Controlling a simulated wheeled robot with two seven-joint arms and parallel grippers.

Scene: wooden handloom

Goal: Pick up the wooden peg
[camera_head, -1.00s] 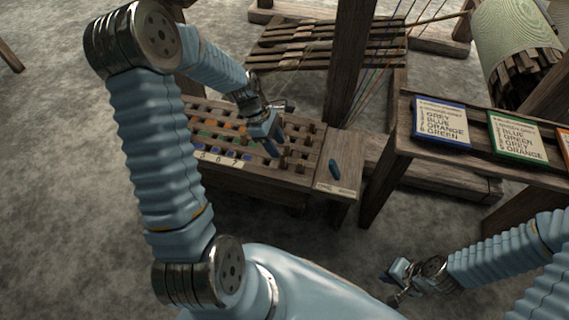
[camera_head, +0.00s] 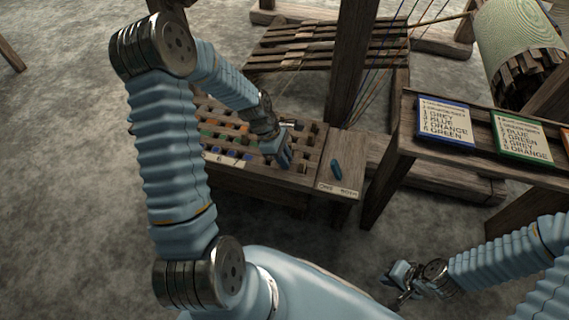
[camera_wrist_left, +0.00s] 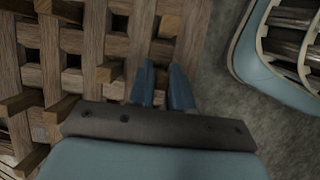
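Several light wooden pegs stand in the holes of a slatted wooden rack (camera_head: 235,170). One peg (camera_head: 302,167) shows at the rack's right end in the head view. My left gripper (camera_head: 285,158) is low over this end, pointing down. In the left wrist view its two blue fingers (camera_wrist_left: 164,90) are slightly apart, with wood visible in the gap. A wooden peg (camera_wrist_left: 169,27) stands just beyond the fingertips, and another peg (camera_wrist_left: 108,72) stands to their left. No peg is clearly held. My right gripper (camera_head: 402,282) hangs over the floor, its finger gap unclear.
Coloured pieces (camera_head: 225,142) sit in the rack's left part. A loom post (camera_head: 350,70) rises behind. A bench (camera_head: 405,130) with printed cards (camera_head: 446,120) stands at the right.

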